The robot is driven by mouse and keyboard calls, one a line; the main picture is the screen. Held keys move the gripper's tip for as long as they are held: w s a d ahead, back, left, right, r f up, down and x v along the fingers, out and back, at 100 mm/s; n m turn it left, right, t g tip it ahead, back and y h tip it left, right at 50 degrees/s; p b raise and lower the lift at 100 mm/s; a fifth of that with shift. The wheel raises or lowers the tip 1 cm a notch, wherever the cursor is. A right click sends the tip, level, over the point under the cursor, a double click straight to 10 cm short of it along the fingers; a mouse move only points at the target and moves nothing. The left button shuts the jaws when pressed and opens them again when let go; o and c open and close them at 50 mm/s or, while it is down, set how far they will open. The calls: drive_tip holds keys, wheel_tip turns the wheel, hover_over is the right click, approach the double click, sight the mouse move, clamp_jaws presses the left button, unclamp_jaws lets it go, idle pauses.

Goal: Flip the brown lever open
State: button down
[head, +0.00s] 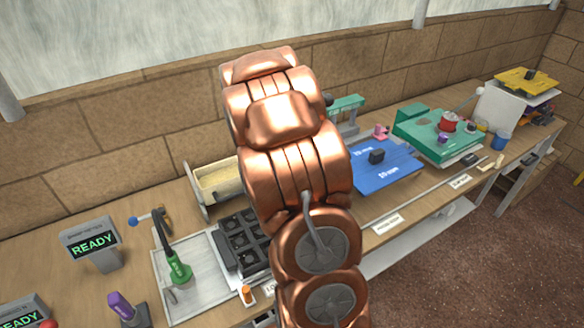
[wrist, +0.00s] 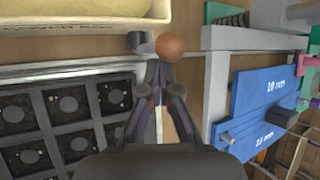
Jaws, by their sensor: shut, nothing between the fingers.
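The brown lever's round knob (wrist: 170,46) shows at the top middle of the wrist view, beside a small grey block (wrist: 137,40). The rest of the lever is hard to make out. My gripper (wrist: 160,72) is shut and empty, with its fingertips just below the knob in the picture. I cannot tell whether they touch it. In the head view my copper arm covers this part of the bench, so the lever and gripper are hidden there.
A black tray with round cells (wrist: 65,125) lies left of the gripper, and a cream box (wrist: 80,20) stands behind it. Blue plates (wrist: 262,100) lie to the right. In the head view a green-based tool (head: 178,270) and a READY display (head: 92,245) stand left.

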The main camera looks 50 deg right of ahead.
drive_tip(key=shift+w+r+p, duration=0.1)
drive_tip(key=shift+r+p, duration=0.85)
drive_tip(key=shift+r, duration=0.1)
drive_tip(key=a+f+p+v, duration=0.1)
drive_tip(key=p+v, duration=0.1)
drive_tip(key=v, duration=0.7)
drive_tip(key=shift+a, duration=0.5)
drive_tip(key=shift+r, duration=0.15)
